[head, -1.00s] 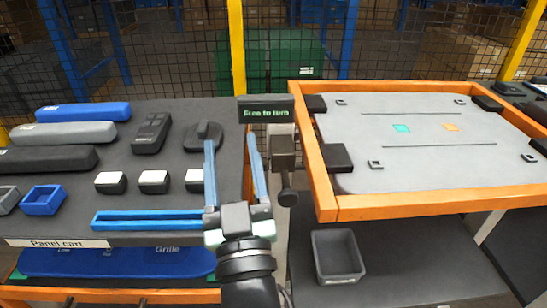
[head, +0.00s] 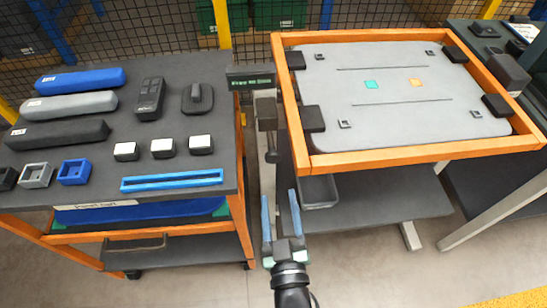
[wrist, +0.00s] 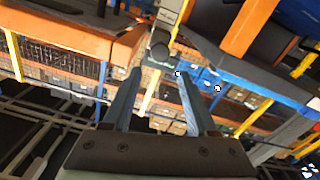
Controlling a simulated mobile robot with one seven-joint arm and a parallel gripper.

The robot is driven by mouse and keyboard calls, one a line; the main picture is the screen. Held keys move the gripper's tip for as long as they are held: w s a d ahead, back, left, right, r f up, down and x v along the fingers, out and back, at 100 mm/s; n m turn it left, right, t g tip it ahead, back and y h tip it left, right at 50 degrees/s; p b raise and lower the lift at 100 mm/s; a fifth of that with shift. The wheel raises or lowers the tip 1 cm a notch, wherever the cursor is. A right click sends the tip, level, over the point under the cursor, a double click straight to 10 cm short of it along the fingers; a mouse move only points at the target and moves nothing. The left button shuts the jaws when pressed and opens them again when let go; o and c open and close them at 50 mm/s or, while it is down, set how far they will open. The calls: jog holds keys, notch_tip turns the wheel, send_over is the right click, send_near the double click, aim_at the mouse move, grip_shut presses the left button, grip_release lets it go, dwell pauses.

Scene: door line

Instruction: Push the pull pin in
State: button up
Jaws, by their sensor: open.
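The pull pin (head: 272,157) is a dark round knob on a short stem. It sticks out below a dark block on the post between the cart and the orange-framed table. In the wrist view the knob (wrist: 160,51) shows end-on, just beyond and between my fingertips. My gripper (head: 279,195) is open and empty, with its two blue fingers pointing towards the pin from the near side. In the wrist view my gripper (wrist: 158,75) has a clear gap between its fingers. I cannot tell whether either finger touches the knob.
A small display (head: 250,79) with green text stands above the pin. The panel cart (head: 225,130) at left bears several parts and a blue slotted bar (head: 172,180). The orange-framed table (head: 400,153) stands at right, with a grey bin (head: 319,192) below it. The floor gap between them is narrow.

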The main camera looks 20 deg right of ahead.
aim_at(273, 160)
jog(key=x, duration=1)
jog(key=shift+w+p, duration=0.2)
jog(key=shift+p, duration=0.1)
grip_shut()
dwell(1.0)
